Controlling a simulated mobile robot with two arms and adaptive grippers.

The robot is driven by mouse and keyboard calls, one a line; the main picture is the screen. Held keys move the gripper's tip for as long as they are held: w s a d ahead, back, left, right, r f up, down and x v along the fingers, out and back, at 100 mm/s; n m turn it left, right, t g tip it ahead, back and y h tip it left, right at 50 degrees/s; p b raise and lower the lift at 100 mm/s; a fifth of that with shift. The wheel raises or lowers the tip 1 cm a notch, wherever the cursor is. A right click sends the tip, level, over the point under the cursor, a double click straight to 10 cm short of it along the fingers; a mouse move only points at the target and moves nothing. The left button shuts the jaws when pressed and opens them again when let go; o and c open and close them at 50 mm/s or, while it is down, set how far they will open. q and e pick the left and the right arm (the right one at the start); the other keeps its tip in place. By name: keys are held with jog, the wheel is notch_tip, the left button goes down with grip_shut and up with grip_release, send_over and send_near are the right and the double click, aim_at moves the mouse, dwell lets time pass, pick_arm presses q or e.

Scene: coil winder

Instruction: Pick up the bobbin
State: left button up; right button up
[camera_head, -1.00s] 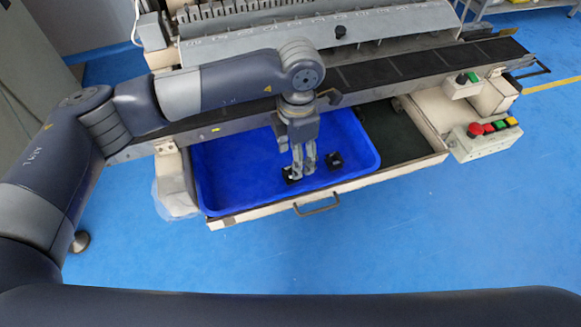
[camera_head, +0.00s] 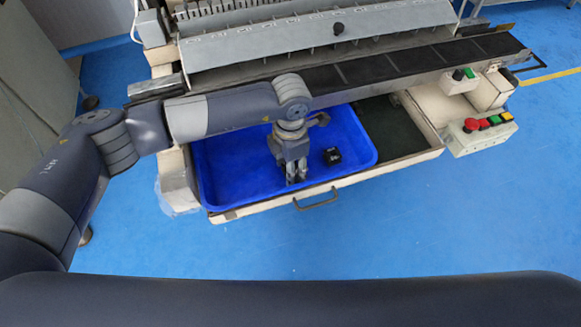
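A small black bobbin (camera_head: 332,156) rests on the floor of the blue bin (camera_head: 225,176), to the right of my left gripper. My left gripper (camera_head: 296,179) points down into the bin near its front wall, with its fingertips low. A second black bobbin, seen earlier beside the fingers, is now hidden or barely distinguishable at the gripper. The fingers are too small and dark to tell whether they are open or shut on it. My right gripper is not in view.
The bin sits in a pulled-out drawer with a front handle (camera_head: 318,199). A control box (camera_head: 480,134) with coloured buttons is at the right.

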pick_arm(q)
jog(key=c, duration=0.3)
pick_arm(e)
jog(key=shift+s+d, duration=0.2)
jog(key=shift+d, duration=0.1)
pick_arm(q)
jog(key=shift+r, duration=0.1)
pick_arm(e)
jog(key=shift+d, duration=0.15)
pick_arm(q)
jog(key=shift+r, duration=0.25)
notch_tip(320, 180, up, 9)
jog(key=b, duration=0.2)
jog(key=shift+r, duration=0.2)
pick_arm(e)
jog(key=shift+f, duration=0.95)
